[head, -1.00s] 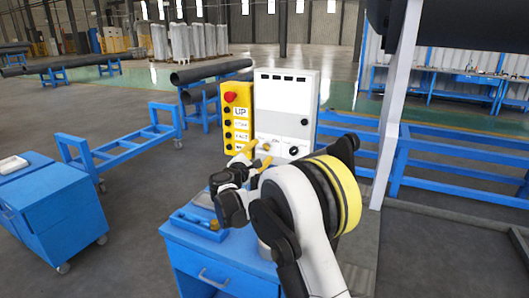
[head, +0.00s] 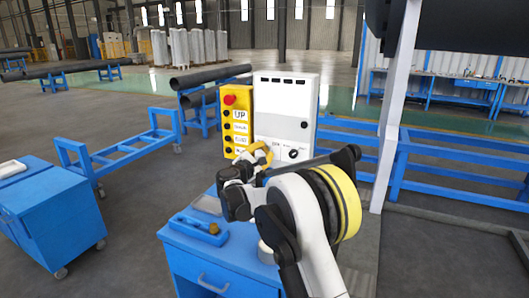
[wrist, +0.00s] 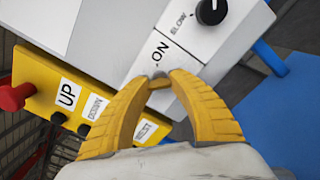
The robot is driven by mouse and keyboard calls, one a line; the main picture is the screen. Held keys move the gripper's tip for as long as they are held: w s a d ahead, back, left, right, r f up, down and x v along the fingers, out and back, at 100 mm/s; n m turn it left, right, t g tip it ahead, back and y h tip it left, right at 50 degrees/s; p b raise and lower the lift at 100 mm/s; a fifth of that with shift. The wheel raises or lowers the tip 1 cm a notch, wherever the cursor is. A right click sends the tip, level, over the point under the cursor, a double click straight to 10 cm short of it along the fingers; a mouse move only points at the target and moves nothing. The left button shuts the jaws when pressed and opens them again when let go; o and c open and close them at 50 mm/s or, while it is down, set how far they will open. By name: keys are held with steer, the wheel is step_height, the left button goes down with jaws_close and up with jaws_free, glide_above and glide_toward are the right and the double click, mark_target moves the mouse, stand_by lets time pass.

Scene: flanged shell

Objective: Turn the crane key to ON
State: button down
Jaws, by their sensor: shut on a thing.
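The crane key (wrist: 159,83) is a small brass-coloured piece at the white control box, below the ON label (wrist: 160,47) in the wrist view. My gripper (wrist: 159,79) has yellow fingers, shut on the key from both sides. Most of the key is hidden between the fingertips, so its exact angle is hard to tell. In the head view my gripper (head: 264,155) is at the lower left of the front of the white control box (head: 285,105). The key cannot be made out there.
A yellow button panel (head: 236,120) with a red knob stands left of the box. A black SLOW dial (wrist: 211,10) is close to the key. The blue cabinet (head: 195,255) below carries a blue tray (head: 198,230) and a tape-like ring.

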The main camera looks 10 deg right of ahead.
steer(key=shift+m, duration=0.3)
steer(key=m+p, duration=0.1)
steer(key=m, duration=0.2)
steer(key=shift+m, duration=0.3)
steer(key=m+p, duration=0.1)
steer(key=m, duration=0.3)
steer(key=shift+m, duration=0.3)
steer(key=m, duration=0.4)
steer(key=shift+p, duration=0.4)
steer(key=shift+m, duration=2.4)
steer(key=c, duration=1.1)
jaws_free()
